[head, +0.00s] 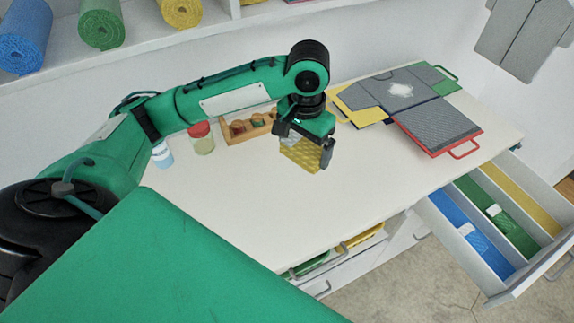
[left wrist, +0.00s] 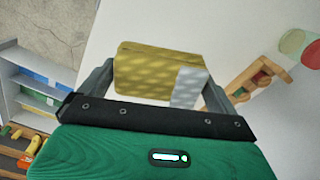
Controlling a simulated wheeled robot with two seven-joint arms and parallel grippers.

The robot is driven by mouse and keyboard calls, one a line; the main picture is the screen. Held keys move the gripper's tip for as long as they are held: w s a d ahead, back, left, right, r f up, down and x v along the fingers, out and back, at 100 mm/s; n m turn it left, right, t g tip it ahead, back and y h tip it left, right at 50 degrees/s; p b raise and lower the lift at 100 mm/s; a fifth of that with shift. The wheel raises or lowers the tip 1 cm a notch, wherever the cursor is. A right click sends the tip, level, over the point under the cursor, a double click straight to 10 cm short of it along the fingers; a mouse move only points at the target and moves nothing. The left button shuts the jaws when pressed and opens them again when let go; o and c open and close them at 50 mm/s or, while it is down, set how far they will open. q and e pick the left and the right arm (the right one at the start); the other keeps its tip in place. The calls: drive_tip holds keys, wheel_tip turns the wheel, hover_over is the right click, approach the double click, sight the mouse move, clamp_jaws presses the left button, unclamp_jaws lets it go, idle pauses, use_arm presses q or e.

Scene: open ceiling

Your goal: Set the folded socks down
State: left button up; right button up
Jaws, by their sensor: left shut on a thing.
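The folded socks (head: 299,154) are a yellow patterned bundle with a pale band at one end. They also show in the left wrist view (left wrist: 150,75), between the two fingers. My left gripper (head: 303,150) is shut on the folded socks, over the white table top (head: 215,210). I cannot tell whether the socks touch the table. The open drawer (head: 475,262) at the right has blue, green and yellow compartments. A blue item lies in the blue one and a green item in the green one. My right gripper is not in view.
Folding boards and a grey garment (head: 400,90) cover the back right of the table. A wooden rack (head: 245,127), a red-lidded jar (head: 202,140) and a white-blue jar (head: 162,154) stand behind. The table's front middle is clear. Rolled towels (head: 100,25) lie on a shelf.

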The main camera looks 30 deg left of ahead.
use_arm(q)
wheel_tip(320, 180, down, 12)
drive_tip(key=shift+a+f+p, duration=0.1)
drive_tip(key=shift+f+p, duration=0.15)
drive_tip(key=shift+p, duration=0.5)
drive_tip(key=shift+f, duration=0.55)
drive_tip(key=shift+s+f, duration=0.1)
drive_tip(key=shift+f, duration=0.3)
wheel_tip(320, 180, down, 3)
drive_tip(key=shift+f+p, duration=0.15)
drive_tip(key=shift+p, duration=0.2)
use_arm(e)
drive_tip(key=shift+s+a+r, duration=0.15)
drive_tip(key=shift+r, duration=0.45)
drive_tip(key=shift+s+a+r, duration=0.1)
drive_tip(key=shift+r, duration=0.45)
use_arm(q)
drive_tip(key=shift+f, duration=0.15)
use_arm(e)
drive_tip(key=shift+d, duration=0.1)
use_arm(q)
drive_tip(key=o, duration=0.6)
